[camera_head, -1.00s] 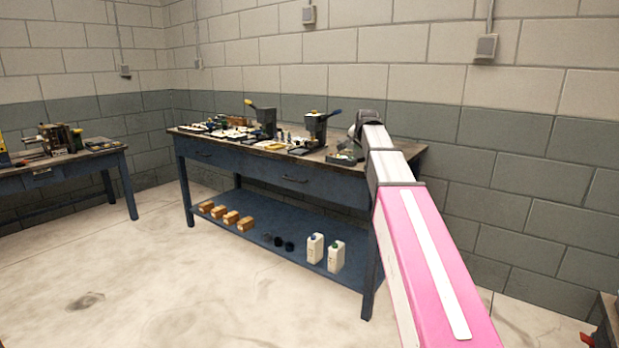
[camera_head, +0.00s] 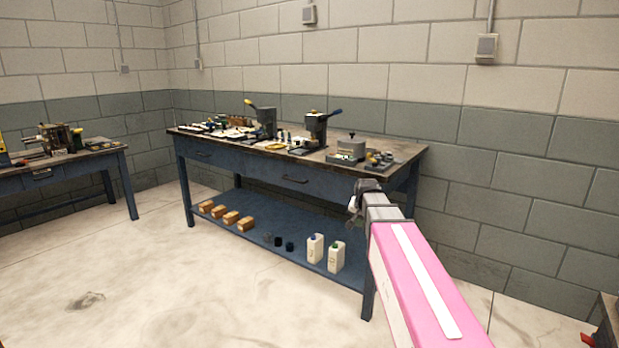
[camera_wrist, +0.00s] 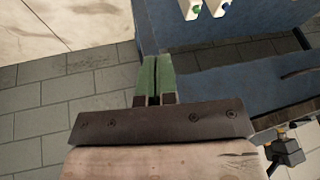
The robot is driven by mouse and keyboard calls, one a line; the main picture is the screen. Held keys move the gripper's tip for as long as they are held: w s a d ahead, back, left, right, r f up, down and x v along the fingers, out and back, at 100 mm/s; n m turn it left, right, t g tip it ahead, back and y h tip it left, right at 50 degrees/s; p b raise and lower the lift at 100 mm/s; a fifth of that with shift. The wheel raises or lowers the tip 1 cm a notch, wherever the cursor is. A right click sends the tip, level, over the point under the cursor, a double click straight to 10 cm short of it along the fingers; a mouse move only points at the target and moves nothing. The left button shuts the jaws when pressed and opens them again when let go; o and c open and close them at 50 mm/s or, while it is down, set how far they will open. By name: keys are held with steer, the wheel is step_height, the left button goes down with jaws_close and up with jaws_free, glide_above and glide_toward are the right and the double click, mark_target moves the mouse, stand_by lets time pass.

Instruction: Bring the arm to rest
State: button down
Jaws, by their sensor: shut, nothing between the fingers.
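My pink and grey arm reaches in from the lower right of the head view, its end in front of the right end of the blue workbench (camera_head: 240,159). The fingers are not clear in that view. In the wrist view my gripper (camera_wrist: 151,62) shows as two green fingers close together, with nothing between them. The wrist view looks down past the bench's edge, and the fingers appear against the blue frame and the grey block wall.
On the bench top stand hand presses (camera_head: 315,127) and small parts. Its lower shelf (camera_head: 262,238) holds wooden blocks (camera_head: 246,224), dark cups and white bottles (camera_head: 336,256). A second bench (camera_head: 60,178) stands at left. The floor (camera_head: 180,290) in front is clear.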

steer(key=s+f+n+g, duration=0.4)
steer(key=s+f+g, duration=0.1)
steer(key=s+f, duration=1.4)
steer(key=s, duration=0.4)
steer(key=shift+n, duration=0.4)
